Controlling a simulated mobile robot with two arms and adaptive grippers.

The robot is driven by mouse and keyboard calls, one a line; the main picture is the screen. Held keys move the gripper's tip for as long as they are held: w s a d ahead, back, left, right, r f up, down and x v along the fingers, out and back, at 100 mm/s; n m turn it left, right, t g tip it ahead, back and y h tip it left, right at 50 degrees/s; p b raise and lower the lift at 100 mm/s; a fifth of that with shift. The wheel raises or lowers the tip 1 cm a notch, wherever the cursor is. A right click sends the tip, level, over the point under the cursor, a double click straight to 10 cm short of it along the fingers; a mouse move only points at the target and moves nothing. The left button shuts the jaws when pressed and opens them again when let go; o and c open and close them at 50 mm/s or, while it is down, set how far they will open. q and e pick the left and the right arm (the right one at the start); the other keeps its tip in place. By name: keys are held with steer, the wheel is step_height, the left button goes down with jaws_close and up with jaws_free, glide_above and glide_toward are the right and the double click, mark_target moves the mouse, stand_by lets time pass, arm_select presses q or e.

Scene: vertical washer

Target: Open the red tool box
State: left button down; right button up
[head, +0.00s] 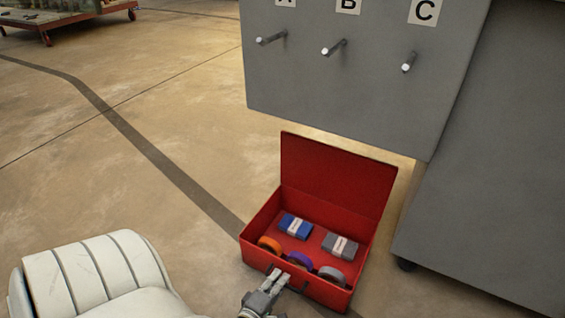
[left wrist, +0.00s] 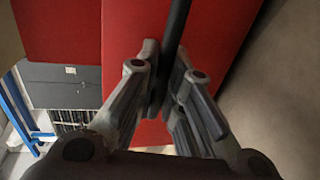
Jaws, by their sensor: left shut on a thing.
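The red tool box (head: 325,295) stands in front of me with its lid (head: 335,175) raised and tilted back. Inside lie a blue box (head: 295,226), a grey box (head: 340,245), and an orange ring (head: 269,243), a purple ring (head: 300,261) and a grey ring (head: 332,274) along the front wall. My left gripper (head: 281,279) is at the box's front wall. In the left wrist view its fingers (left wrist: 163,85) are shut on the dark handle (left wrist: 176,30), with red box surface behind. My right gripper is not in view.
A grey panel (head: 350,90) with several pegs and letter labels is above and behind the lid. A grey cabinet (head: 490,190) on a caster stands at the right. A cart (head: 60,18) is far left. The floor (head: 170,110) left of the box is clear.

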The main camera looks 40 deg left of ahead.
arm_select(q)
steer(key=shift+s+d, duration=0.1)
steer(key=shift+s, duration=0.15)
steer(key=c, duration=1.5)
jaws_free()
steer(key=shift+c, duration=0.2)
